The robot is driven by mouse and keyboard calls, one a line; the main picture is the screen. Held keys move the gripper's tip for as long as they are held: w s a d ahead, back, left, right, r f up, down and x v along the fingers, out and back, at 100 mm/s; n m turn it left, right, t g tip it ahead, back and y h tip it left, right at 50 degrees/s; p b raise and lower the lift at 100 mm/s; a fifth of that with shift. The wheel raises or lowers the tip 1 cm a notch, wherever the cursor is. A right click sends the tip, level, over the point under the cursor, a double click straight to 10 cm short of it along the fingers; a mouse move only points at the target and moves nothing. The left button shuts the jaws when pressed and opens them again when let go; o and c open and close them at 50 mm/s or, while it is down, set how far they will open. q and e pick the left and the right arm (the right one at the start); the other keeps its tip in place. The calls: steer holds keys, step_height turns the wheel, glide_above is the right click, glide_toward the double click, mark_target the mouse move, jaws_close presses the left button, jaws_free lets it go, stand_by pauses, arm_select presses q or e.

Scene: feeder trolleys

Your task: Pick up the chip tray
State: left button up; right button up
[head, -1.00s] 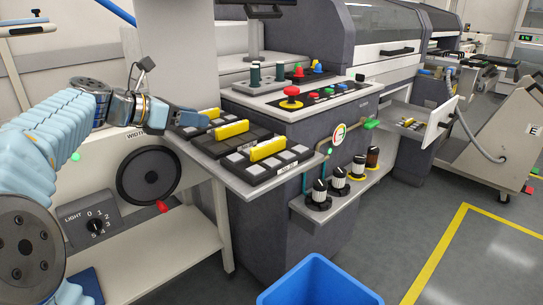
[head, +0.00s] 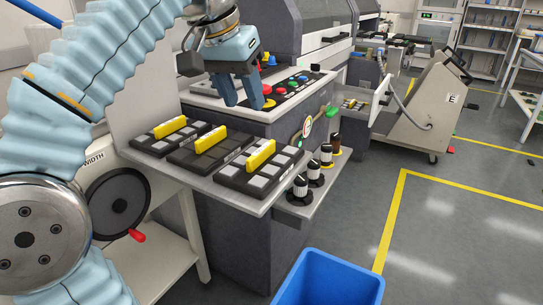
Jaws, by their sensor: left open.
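Three black chip trays with grey squares and yellow handles lie in a row on a light shelf. The right tray (head: 261,154) is nearest the shelf's right end, the middle tray (head: 211,139) is beside it, and the left tray (head: 169,127) is farthest left. Small labels on them are too small to read. My left gripper (head: 243,103) is open and empty, with its fingers pointing down. In the picture it is above and behind the middle and right trays, apart from them. My right gripper is not in view.
The light shelf (head: 232,197) juts from a dark machine with a red button (head: 268,103). Several black-and-white knobbed feeders (head: 300,187) stand on a lower ledge to the right. A blue bin (head: 330,280) is on the floor in front. Open floor lies right.

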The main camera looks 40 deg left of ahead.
arm_select(q)
steer(key=b, duration=0.2)
glide_above(261, 150)
steer(key=s, duration=0.3)
steer(key=shift+m, duration=0.4)
steer(key=f, duration=0.7)
steer(key=shift+w+f, duration=0.1)
steer(key=shift+w, duration=0.15)
steer(key=shift+b+x, duration=0.6)
steer(key=shift+x, duration=2.2)
steer(key=shift+f, duration=0.2)
steer(key=shift+c, duration=0.2)
jaws_close()
